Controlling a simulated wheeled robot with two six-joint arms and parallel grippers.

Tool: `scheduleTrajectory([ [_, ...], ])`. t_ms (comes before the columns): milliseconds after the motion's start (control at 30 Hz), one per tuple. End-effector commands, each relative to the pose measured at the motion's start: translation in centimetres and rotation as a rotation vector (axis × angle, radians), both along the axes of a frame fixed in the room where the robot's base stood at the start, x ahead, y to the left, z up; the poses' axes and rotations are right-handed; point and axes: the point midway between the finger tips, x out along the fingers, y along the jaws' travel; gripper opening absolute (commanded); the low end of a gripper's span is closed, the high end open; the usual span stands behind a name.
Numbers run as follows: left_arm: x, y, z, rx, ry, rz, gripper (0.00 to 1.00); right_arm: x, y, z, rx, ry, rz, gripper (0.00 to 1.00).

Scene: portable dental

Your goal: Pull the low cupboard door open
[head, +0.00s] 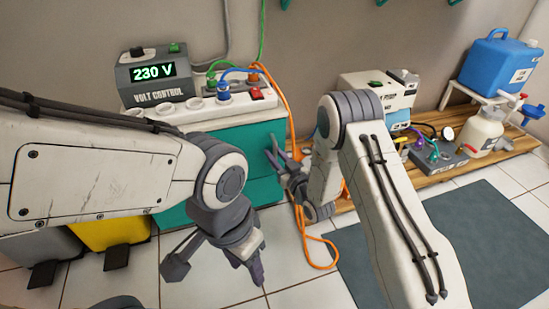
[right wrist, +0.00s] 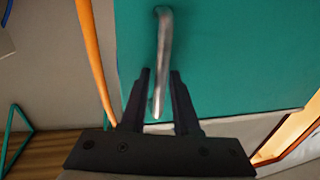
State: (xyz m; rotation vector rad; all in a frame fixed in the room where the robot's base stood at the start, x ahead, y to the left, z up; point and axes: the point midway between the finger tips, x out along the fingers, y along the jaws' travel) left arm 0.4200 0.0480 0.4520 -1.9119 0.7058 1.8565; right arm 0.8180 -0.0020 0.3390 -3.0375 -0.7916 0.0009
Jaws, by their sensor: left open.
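The low teal cupboard (head: 262,190) stands under the counter, and its door (right wrist: 225,60) fills much of the right wrist view. The door looks shut. A metal bar handle (right wrist: 163,45) stands out from it. My right gripper (right wrist: 160,74) is open, with its two dark fingers on either side of the handle's lower part and small gaps beside the bar. In the head view my right gripper (head: 277,158) is at the cupboard's right side, and the handle is hidden there. My left gripper (head: 216,268) is open and empty above the floor in front of the cupboard.
An orange cable (head: 299,215) hangs beside the cupboard and loops on the floor; it also passes left of the door in the right wrist view (right wrist: 93,60). A yellow bin (head: 110,232) stands at left. A wooden platform (head: 480,160) with equipment is at right.

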Motion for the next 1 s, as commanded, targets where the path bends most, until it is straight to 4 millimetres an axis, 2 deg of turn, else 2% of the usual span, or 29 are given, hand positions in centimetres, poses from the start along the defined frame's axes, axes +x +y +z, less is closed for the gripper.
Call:
scheduleTrajectory([
  [233,0.0,0.0,0.01,0.0,0.0,0.0,0.5,0.07,0.05,0.05,0.0,0.0,0.0,0.3],
  [300,0.0,0.0,0.01,0.0,0.0,0.0,0.5,0.06,0.04,0.04,0.0,0.0,0.0,0.03],
  [333,0.0,0.0,0.0,0.0,0.0,0.0,0.5,0.06,0.04,0.04,0.0,0.0,0.0,0.0],
  [1000,0.0,0.0,-0.01,0.0,0.0,0.0,0.5,0.02,0.03,-0.04,0.0,0.001,0.001,0.0],
])
